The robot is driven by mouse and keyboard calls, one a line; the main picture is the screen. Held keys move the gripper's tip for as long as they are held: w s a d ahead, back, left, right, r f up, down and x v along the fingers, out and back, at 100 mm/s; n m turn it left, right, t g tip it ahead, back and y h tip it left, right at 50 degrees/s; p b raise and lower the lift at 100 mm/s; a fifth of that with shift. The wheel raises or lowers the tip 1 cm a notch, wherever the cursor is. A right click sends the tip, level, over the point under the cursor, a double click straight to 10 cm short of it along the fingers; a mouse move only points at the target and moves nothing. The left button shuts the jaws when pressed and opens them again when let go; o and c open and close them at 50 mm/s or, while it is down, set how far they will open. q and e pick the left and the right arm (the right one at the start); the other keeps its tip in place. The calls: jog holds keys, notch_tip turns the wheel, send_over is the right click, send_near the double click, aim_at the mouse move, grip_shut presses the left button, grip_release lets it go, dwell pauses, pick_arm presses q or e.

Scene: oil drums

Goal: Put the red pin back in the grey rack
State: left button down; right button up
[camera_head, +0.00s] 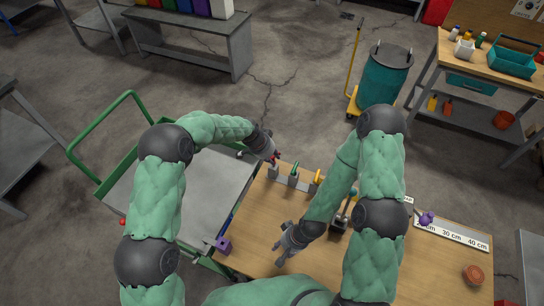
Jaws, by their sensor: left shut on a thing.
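My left gripper (271,154) is shut on the red pin (276,158), of which only a small red part shows beside the fingers. The gripper is at the left end of the grey rack (283,179), over the far edge of the wooden table. I cannot tell whether the pin touches the rack or is in a hole. A green pin (294,169) and a yellow pin (318,177) stand upright in the rack. My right gripper (281,255) is low over the near left part of the table, looks open and holds nothing I can see.
The wooden table (255,215) has a purple block (223,244) at its left edge. A ruler strip (452,233), a purple knob (427,217) and an orange-brown round object (472,274) are on the right. A green-railed cart (205,195) stands to the left.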

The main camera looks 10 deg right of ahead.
pick_arm(q)
jog(key=shift+f+b, duration=0.4)
jog(key=shift+f, duration=0.15)
pick_arm(e)
jog(key=shift+s+f, duration=0.1)
jog(key=shift+f, duration=0.4)
pick_arm(q)
jog(key=shift+f+b, duration=0.45)
jog(key=shift+f, duration=0.15)
pick_arm(e)
jog(key=shift+f, duration=0.55)
pick_arm(q)
jog(key=shift+c, duration=1.9)
grip_release()
pick_arm(e)
jog(key=shift+r, duration=0.1)
pick_arm(q)
jog(key=shift+r, duration=0.2)
pick_arm(e)
jog(key=shift+w, duration=0.2)
pick_arm(q)
jog(key=shift+r, duration=0.3)
pick_arm(e)
jog(key=shift+r, duration=0.15)
pick_arm(q)
jog(key=shift+r+p, duration=0.4)
jog(key=shift+r, duration=0.65)
pick_arm(e)
jog(key=shift+s+r, duration=0.1)
jog(key=shift+r, duration=0.15)
